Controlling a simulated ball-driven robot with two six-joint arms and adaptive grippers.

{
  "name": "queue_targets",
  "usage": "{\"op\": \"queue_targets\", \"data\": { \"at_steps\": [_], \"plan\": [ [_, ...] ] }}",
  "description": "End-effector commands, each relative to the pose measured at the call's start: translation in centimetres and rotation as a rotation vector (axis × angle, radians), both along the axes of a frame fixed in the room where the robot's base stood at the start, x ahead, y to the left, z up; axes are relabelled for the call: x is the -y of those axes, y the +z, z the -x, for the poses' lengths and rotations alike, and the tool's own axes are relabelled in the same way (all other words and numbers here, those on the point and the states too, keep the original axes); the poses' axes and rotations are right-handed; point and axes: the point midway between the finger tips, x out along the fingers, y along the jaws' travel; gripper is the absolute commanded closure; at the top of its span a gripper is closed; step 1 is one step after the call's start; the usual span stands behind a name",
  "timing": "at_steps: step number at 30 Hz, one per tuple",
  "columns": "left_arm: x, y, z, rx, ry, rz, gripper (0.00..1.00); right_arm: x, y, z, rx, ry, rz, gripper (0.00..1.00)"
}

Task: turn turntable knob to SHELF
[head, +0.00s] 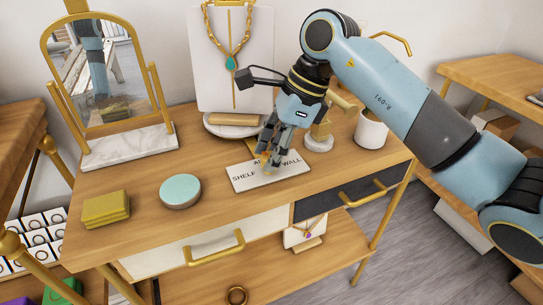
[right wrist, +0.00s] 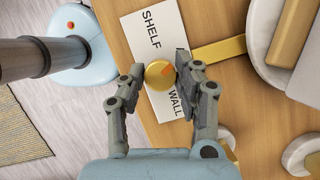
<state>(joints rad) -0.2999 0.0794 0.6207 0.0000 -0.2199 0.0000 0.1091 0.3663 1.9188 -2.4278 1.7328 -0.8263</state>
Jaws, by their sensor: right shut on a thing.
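The gold turntable knob (right wrist: 157,78) sits on a white label plate (right wrist: 150,18) and carries an orange pointer mark. In the right wrist view the mark slants to the upper right, between the printed words SHELF and WALL. My right gripper (right wrist: 160,80) is shut on the knob, with a finger on each side. In the head view my right gripper (head: 270,158) reaches down over the label plate (head: 242,182) and hides most of the knob. The white round turntable (head: 216,128) stands behind it with a necklace board (head: 210,75) on it. My left gripper is not in view.
A mirror (head: 105,70) on a marble base stands at the left rear. A teal-topped round box (head: 180,190) and a yellow block (head: 106,208) sit at the left front. A gold stand (head: 320,140) and a white cup (head: 370,130) are close on the right.

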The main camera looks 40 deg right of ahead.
Motion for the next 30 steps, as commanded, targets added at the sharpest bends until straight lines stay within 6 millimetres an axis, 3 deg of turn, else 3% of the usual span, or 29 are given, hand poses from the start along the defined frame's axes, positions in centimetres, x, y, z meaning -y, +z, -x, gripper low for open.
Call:
{"op": "queue_targets", "data": {
  "at_steps": [7, 13, 17, 30],
  "plan": [
    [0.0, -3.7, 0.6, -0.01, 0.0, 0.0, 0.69, 0.1, -0.6, -0.2, 0.004, 0.206, 0.002, 1.0],
    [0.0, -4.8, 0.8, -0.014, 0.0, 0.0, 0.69, 0.1, -0.1, -0.3, 0.002, 0.396, -0.001, 1.0],
    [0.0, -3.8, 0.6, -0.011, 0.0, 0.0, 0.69, 0.0, 0.3, -0.3, 0.0, 0.519, -0.002, 1.0],
    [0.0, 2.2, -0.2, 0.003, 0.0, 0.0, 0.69, 0.0, 0.5, -0.4, 0.002, 0.884, -0.004, 1.0]
  ]
}}
